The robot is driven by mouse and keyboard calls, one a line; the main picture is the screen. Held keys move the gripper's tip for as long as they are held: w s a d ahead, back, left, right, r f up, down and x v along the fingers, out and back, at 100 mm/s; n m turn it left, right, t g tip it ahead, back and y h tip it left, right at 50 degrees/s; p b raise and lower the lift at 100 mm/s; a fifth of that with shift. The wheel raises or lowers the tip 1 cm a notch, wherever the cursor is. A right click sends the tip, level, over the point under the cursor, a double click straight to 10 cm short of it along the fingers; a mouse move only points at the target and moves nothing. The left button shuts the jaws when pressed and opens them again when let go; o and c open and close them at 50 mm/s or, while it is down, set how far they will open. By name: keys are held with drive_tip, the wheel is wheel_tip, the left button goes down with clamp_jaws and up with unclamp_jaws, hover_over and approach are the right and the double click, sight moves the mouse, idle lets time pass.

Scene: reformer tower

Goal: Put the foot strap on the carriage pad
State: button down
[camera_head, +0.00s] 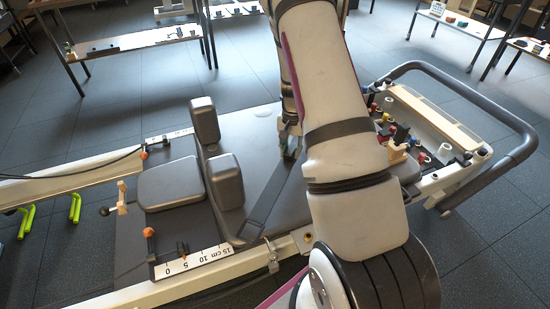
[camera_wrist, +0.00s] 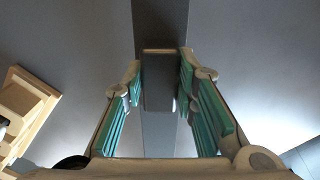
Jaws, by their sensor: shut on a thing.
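The reformer's carriage pad (camera_head: 247,135) is a wide grey surface in the middle of the head view. A dark band, which looks like the foot strap (camera_head: 267,200), slants across it from the near rail up to my gripper (camera_head: 291,153). In the wrist view my gripper (camera_wrist: 158,100) has its teal-padded fingers on either side of a dark grey piece of the strap (camera_wrist: 158,80). The band (camera_wrist: 160,20) runs on beyond the fingertips over a smooth grey surface. My arm hides the right part of the pad in the head view. Contact between strap and pad is unclear.
Two upright shoulder rests (camera_head: 205,126) and a headrest (camera_head: 170,185) stand left of the strap. A scale (camera_head: 193,262) lies along the near rail. A curved dark bar (camera_head: 518,150) and small coloured parts (camera_head: 388,128) are at right. Tables stand behind.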

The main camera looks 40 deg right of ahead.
drive_tip(key=shift+w+a+f+b, duration=0.3)
drive_tip(key=shift+w+a+f, duration=0.4)
drive_tip(key=shift+w+a, duration=0.3)
drive_tip(key=shift+w+a+f+b, duration=0.7)
drive_tip(key=shift+w+a+f, duration=0.35)
drive_tip(key=shift+f, duration=0.1)
drive_tip(key=shift+w+a, duration=0.15)
drive_tip(key=c, duration=1.3)
unclamp_jaws()
